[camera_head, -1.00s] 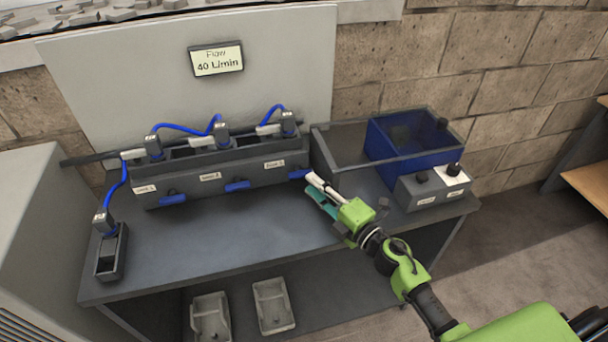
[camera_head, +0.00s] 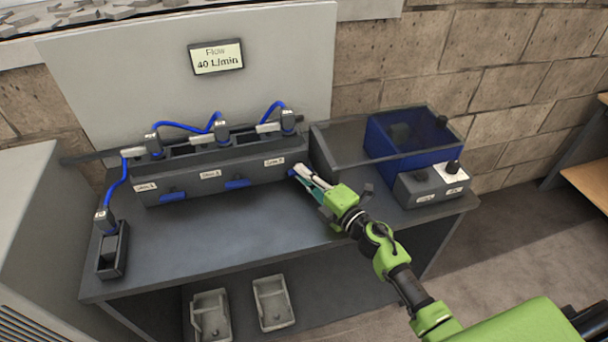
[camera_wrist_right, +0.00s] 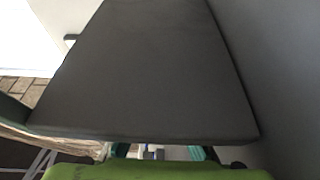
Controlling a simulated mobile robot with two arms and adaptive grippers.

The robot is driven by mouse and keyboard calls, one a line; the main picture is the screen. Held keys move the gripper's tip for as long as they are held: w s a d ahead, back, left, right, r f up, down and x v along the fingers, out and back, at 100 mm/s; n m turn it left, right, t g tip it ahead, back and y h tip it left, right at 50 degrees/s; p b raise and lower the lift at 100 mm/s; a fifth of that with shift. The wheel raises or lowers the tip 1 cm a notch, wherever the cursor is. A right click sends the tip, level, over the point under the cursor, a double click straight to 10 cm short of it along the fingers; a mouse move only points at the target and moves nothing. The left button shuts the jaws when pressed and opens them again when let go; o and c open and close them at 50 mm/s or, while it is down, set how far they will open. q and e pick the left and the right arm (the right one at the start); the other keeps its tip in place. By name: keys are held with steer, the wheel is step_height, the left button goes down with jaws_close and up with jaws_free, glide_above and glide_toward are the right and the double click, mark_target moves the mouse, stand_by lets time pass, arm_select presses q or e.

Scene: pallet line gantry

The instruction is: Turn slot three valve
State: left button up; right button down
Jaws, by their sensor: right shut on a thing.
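The grey valve block (camera_head: 225,184) stands along the back of the bench with three labelled slots. The slot three valve handle (camera_head: 292,172) is blue, at the block's right end; only a small part shows beside my fingers. My right gripper (camera_head: 302,174) is shut on this handle, reaching in from the right. The blue slot one handle (camera_head: 173,197) and slot two handle (camera_head: 237,184) both lie level. In the right wrist view a dark grey surface fills the middle, and my fingers show only in part at the bottom edge. My left gripper is out of view.
A flow display (camera_head: 216,59) reads 40 L/min. Blue hoses (camera_head: 183,127) run above the block. A clear-walled bin with a blue box (camera_head: 405,137) and a grey control box (camera_head: 428,187) stand to the right.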

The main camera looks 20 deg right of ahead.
steer(key=shift+r+n+p, duration=0.2)
steer(key=shift+n+p, duration=0.2)
steer(key=shift+p, duration=0.5)
steer(key=n+g+h+p, duration=0.1)
steer(key=n+p, duration=0.2)
steer(key=p, duration=0.2)
steer(key=n+g+h+p, duration=0.1)
steer(key=n+h+p, duration=0.1)
steer(key=p, duration=0.4)
steer(key=n+g+h+p, duration=0.1)
steer(key=n+p, duration=0.3)
steer(key=p, duration=0.2)
steer(key=shift+a+r, duration=0.15)
steer(key=shift+r, duration=0.2)
steer(key=shift+a+f+n+h+p, duration=0.1)
steer(key=shift+f+n+h+p, duration=0.05)
steer(key=shift+n+h+p, duration=0.8)
steer(key=shift+f+n+h+p, duration=0.1)
steer(key=shift+n+h+p, duration=0.4)
steer(key=shift+n, duration=0.25)
steer(key=c, duration=2.1)
jaws_free()
steer(key=shift+c, duration=0.2)
